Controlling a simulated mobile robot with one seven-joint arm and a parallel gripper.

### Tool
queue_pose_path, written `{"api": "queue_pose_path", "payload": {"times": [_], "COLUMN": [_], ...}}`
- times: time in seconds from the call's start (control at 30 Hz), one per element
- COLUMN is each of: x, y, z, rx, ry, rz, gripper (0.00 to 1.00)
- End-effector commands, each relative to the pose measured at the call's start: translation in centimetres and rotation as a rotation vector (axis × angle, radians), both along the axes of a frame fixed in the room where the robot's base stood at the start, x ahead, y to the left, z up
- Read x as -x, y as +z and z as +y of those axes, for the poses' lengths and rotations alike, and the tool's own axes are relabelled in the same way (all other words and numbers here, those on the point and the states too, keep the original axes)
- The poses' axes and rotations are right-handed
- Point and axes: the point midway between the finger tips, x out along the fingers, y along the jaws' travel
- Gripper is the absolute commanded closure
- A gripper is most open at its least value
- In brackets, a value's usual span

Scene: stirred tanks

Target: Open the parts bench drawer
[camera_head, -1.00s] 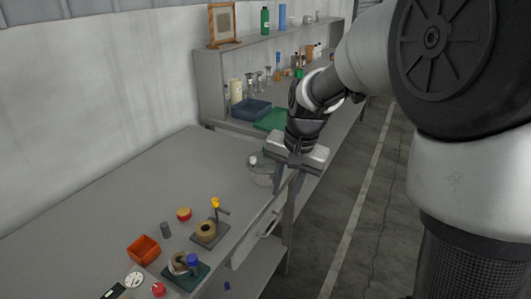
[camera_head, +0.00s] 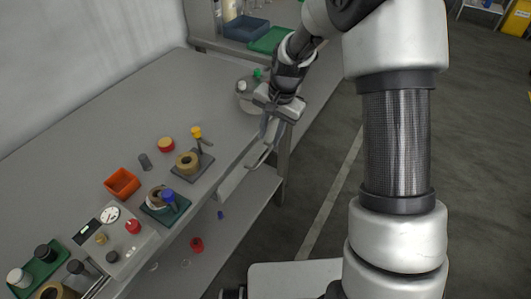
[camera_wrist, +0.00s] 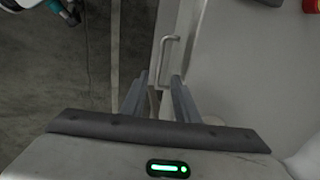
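The parts bench (camera_head: 90,110) is a long grey table along the wall. Its drawer front (camera_head: 234,180) faces the aisle under the top's edge and looks closed. The pale bar handle (camera_head: 258,158) is on that front; it also shows in the wrist view (camera_wrist: 166,58). My gripper (camera_head: 268,130) is at the bench's edge, close to the handle. In the wrist view my gripper (camera_wrist: 159,76) is open, its two fingers apart, with the handle's near part between or just beyond the tips. Whether they touch it I cannot tell.
On the bench stand an orange bin (camera_head: 122,184), a tape roll on a stand (camera_head: 187,162), a green tray (camera_head: 40,270) and other small parts. A lower shelf (camera_head: 215,225) holds small items. The aisle floor (camera_head: 310,180) is clear.

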Motion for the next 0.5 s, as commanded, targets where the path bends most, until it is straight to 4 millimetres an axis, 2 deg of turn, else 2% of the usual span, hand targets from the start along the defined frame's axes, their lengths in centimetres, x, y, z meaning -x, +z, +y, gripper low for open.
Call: {"api": "queue_pose_path", "payload": {"times": [0.03, 0.2, 0.4, 0.5], "x": [0.0, -0.4, -0.7, -0.9], "y": [-1.4, -4.9, -7.8, -8.6], "z": [0.2, 0.8, 1.3, 1.4], "rx": [0.000, 0.000, 0.001, 0.000], "ry": [0.002, 0.002, 0.002, 0.002], "rz": [0.004, 0.003, 0.001, 0.000], "gripper": [0.72, 0.72, 0.72, 0.72]}}
